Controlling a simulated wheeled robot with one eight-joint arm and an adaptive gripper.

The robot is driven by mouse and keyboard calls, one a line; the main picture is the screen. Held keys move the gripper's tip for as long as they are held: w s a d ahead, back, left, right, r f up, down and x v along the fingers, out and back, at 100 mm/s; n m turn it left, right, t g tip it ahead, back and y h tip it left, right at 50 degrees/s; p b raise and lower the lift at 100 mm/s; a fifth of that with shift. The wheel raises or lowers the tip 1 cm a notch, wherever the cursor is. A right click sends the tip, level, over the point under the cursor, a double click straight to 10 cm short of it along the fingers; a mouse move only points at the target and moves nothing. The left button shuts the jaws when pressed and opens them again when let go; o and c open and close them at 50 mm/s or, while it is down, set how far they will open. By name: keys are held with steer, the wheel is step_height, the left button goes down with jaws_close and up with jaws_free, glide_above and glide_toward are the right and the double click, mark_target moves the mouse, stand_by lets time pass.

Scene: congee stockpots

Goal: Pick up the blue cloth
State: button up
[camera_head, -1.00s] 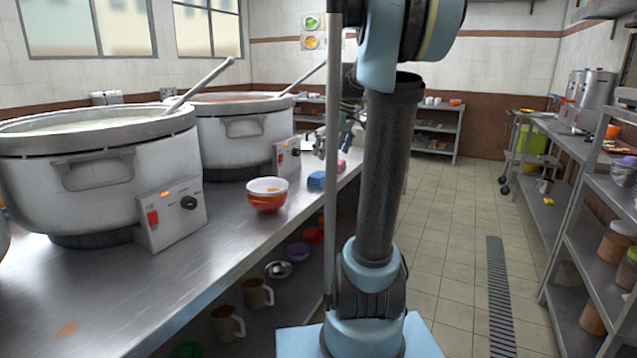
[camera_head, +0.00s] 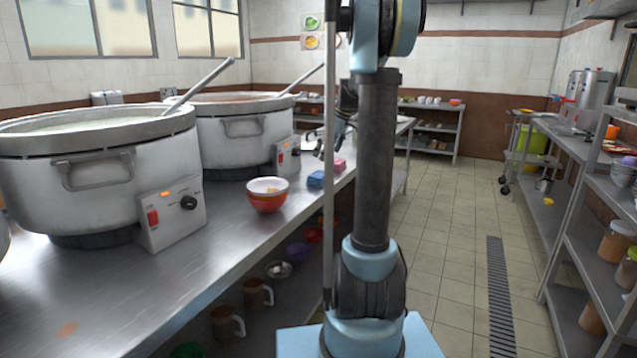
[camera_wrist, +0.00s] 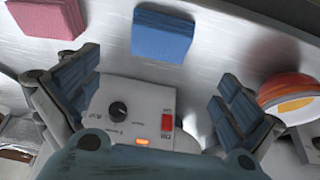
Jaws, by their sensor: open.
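The blue cloth (camera_head: 316,179) lies folded on the steel counter, right of the stack of bowls. In the wrist view the blue cloth (camera_wrist: 162,36) is a folded square at the top middle, beyond the fingertips and apart from them. My gripper (camera_wrist: 152,92) is open and empty, its two dark fingers spread to the left and right. In the head view my gripper (camera_head: 326,148) hangs above the counter near the cloth, small and partly hidden by a thin vertical pole.
A pink cloth (camera_wrist: 47,17) lies beside the blue one. Stacked bowls (camera_head: 267,195) stand to the left on the counter. Two large stockpots (camera_head: 100,165) with control boxes line the counter's back. A control box (camera_wrist: 135,112) shows between my fingers.

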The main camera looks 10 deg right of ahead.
mark_target(319, 174)
steer(key=x, duration=0.5)
steer(key=shift+f, duration=0.1)
steer(key=shift+d+x, duration=0.15)
steer(key=shift+x, duration=1.15)
steer(key=shift+d+x, duration=0.15)
steer(key=shift+x, duration=1.2)
steer(key=shift+f, duration=0.1)
steer(key=c, duration=1.1)
steer(key=shift+o, duration=0.2)
step_height(319, 174, up, 18)
